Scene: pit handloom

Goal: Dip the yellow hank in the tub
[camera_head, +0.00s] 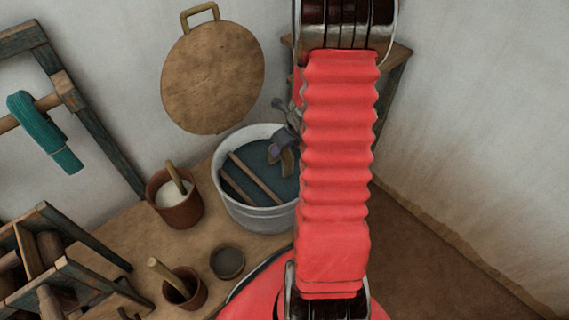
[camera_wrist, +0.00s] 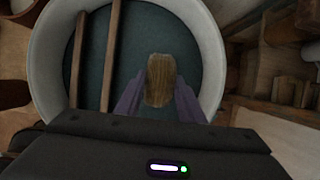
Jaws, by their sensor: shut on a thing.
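The tub (camera_head: 240,215) is a round pale grey vessel on the bench, holding dark blue-green liquid. Two wooden sticks lie across its left part. My gripper (camera_head: 286,140) is over the right part of the tub, pointing down. It is shut on the yellow hank (camera_head: 287,162), which looks brownish yellow. In the wrist view the hank (camera_wrist: 160,82) sits between the two purplish fingers, inside the outline of the tub rim (camera_wrist: 45,60). I cannot tell whether its lower end touches the liquid. My red arm hides the tub's right edge in the head view.
A brown pot (camera_head: 178,207) with pale contents and a stick stands left of the tub. Another brown pot (camera_head: 190,300) and a small dark bowl (camera_head: 227,262) stand nearer. A round wooden lid (camera_head: 212,80) is against the wall. A teal hank (camera_head: 45,135) hangs at left.

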